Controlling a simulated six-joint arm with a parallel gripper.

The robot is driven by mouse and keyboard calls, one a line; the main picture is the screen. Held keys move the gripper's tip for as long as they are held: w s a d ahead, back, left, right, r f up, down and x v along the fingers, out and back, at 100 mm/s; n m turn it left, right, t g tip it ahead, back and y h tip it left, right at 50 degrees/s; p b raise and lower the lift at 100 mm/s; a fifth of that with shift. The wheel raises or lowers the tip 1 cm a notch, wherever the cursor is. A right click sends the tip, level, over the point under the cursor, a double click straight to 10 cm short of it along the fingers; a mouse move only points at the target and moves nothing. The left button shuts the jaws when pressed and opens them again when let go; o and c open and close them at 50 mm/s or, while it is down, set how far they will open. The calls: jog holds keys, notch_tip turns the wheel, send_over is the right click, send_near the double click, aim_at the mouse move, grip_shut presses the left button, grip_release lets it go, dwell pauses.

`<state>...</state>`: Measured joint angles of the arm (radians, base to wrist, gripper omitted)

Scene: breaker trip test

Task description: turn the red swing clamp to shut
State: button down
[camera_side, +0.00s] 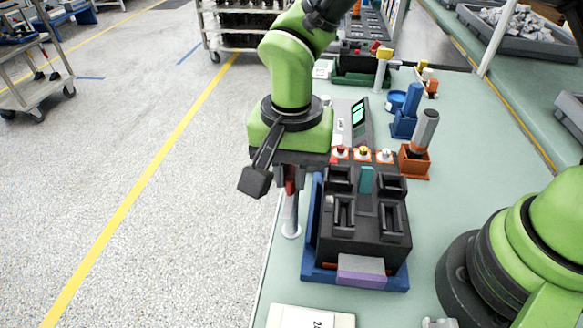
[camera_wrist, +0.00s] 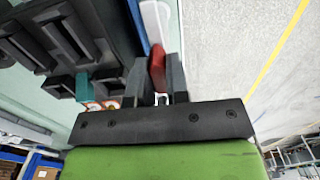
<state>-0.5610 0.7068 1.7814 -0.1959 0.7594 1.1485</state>
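The red swing clamp (camera_side: 291,181) sits on top of a white post (camera_side: 291,214) at the left side of the black breaker fixture (camera_side: 366,236). In the side view, my gripper (camera_side: 290,184) points down over it and covers much of it. In the wrist view, the red clamp (camera_wrist: 157,68) stands between my two fingers (camera_wrist: 157,82). Both fingers appear to touch its sides, so my gripper looks shut on it. The white post (camera_wrist: 153,22) reaches away beyond the clamp in that view.
The fixture stands on a blue base (camera_side: 310,273) with a purple-grey block (camera_side: 361,270) at its front. Behind it are several push buttons (camera_side: 363,154) and a panel with a green screen (camera_side: 359,113). A grey-handled tool stands in an orange holder (camera_side: 413,164). Open floor lies left.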

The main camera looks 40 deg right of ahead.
jog(key=shift+n, duration=0.4)
jog(key=n, duration=0.3)
jog(key=shift+n, duration=0.4)
jog(key=n, duration=0.4)
jog(key=shift+n, duration=0.3)
jog(key=n, duration=0.8)
jog(key=shift+n, duration=0.3)
jog(key=c, duration=1.1)
grip_release()
